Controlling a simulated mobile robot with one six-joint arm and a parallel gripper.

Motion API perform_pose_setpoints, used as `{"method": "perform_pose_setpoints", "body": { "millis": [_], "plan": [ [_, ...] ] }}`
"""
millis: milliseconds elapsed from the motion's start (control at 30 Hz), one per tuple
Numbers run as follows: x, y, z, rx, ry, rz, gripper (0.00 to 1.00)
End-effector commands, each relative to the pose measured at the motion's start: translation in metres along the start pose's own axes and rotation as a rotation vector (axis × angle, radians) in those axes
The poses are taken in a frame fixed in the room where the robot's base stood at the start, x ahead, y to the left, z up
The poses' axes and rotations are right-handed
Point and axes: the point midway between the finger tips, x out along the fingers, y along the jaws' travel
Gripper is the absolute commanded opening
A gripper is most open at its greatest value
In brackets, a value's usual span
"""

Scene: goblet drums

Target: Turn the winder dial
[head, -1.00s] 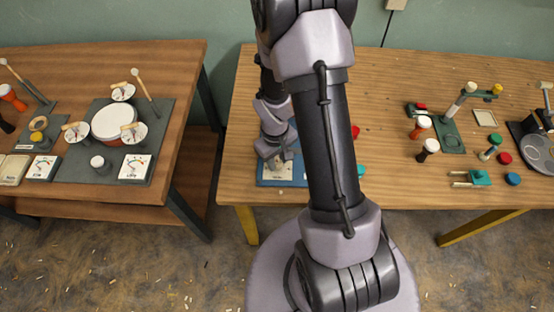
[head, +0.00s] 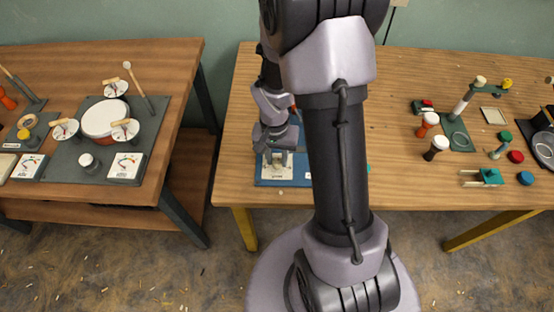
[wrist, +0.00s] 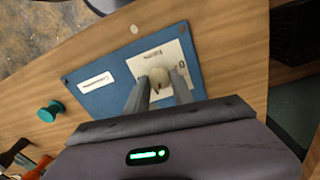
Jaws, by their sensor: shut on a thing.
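The winder dial (wrist: 160,77) is a small cream round knob with a dark pointer mark, on a pale scale plate (wrist: 146,62) fixed to a blue board (wrist: 110,68). My gripper (wrist: 158,88) is shut on the dial, with one finger on each side of it in the wrist view. In the head view the blue board (head: 265,178) lies at the front left of the right table, and my gripper (head: 278,160) reaches down onto it. My arm hides part of the board there, and the dial is too small to read.
The right table (head: 390,190) holds several small drums and a green stand (head: 461,143) on its right side. A teal spool-like thing (wrist: 50,112) stands beside the board. The left table (head: 178,90) bears a grey board with a drum and several dials.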

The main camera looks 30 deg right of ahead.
Motion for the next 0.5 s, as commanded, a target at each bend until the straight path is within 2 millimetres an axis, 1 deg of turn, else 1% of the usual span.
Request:
{"method": "perform_pose_setpoints", "body": {
  "millis": [200,500],
  "plan": [
    [0.0013,0.0003,-0.0001,0.117,-0.005,0.0,0.0],
    [0.0004,0.0005,0.0,0.199,-0.008,0.0,0.0]
  ]
}}
